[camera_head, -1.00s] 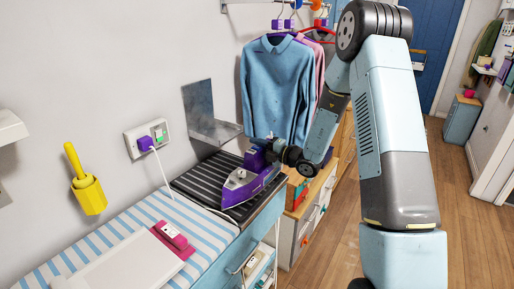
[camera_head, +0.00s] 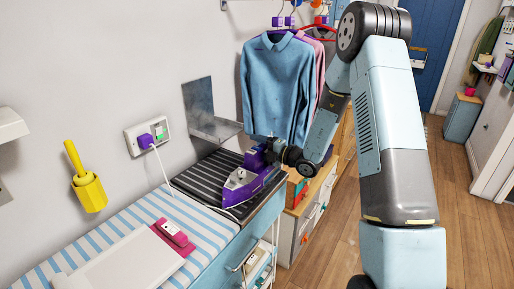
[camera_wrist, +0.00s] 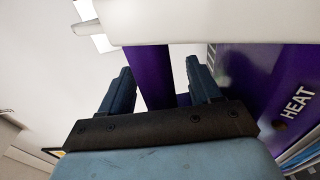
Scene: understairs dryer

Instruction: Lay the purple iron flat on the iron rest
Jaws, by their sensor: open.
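The purple iron (camera_head: 241,187) has a pale front part and is on the dark ribbed iron rest (camera_head: 206,172), near its front edge. It looks upright with its sole down, though the underside is hidden and I cannot tell if it touches all along. My gripper (camera_wrist: 160,82) is open at the iron's rear. In the wrist view, its two fingers stand on either side of the purple handle (camera_wrist: 152,72), with gaps showing beside it. The iron's purple side (camera_wrist: 270,90) with the word HEAT is at the right there.
A white cord runs from the wall socket (camera_head: 147,137) down to the rest. A grey metal bracket (camera_head: 213,127) is on the wall behind. A pink object (camera_head: 173,238) lies on the striped board (camera_head: 125,235) at left. Hanging shirts (camera_head: 277,85) are close behind my gripper.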

